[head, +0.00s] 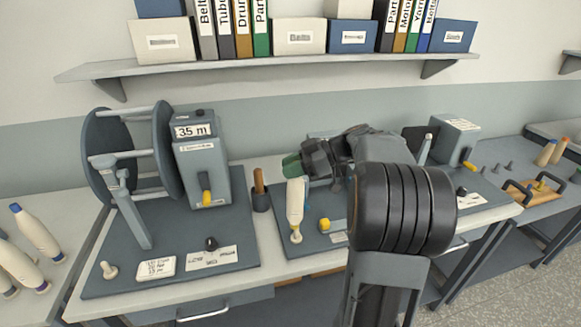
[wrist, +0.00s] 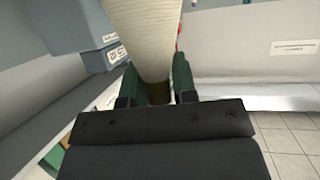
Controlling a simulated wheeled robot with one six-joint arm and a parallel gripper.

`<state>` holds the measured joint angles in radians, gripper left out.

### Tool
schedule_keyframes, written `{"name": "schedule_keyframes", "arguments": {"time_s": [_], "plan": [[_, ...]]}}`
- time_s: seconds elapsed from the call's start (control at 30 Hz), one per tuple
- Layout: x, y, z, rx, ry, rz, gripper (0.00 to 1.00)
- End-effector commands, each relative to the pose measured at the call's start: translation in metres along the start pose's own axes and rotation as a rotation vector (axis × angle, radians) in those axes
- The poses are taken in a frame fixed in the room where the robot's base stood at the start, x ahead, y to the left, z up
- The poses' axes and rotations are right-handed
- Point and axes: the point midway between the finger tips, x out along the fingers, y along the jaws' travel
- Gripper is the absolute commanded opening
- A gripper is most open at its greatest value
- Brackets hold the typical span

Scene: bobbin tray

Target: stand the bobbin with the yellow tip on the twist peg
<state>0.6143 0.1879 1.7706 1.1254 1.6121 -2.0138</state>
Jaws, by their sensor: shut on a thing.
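My gripper (head: 294,168), with green fingers, is shut on the upper end of a cream bobbin (head: 295,203) in the head view. The bobbin hangs upright below the fingers. In the wrist view the bobbin (wrist: 150,40) fills the space between the green fingers (wrist: 157,85), and a dark yellow end shows there, in shadow. A small pale peg-like piece (head: 296,238) is at the bobbin's lower end, over the middle mat. I cannot tell whether the bobbin is seated on it or just above it. The fingers hide the bobbin's tip in the head view.
A reel machine (head: 200,165) stands left, with a pale peg (head: 108,270) on its mat (head: 215,255). A dark cup (head: 261,200) with a wooden handle is just left of the bobbin. A yellow knob (head: 324,225) is close on its right. More bobbins lie far left (head: 38,233).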

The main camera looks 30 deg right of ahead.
Motion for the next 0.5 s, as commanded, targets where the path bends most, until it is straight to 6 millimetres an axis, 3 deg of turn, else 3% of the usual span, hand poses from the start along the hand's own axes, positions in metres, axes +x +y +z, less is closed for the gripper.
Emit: {"name": "schedule_keyframes", "arguments": {"time_s": [0.5], "plan": [[-0.0045,0.0039,0.0027,-0.001,0.0,0.001,0.0]]}}
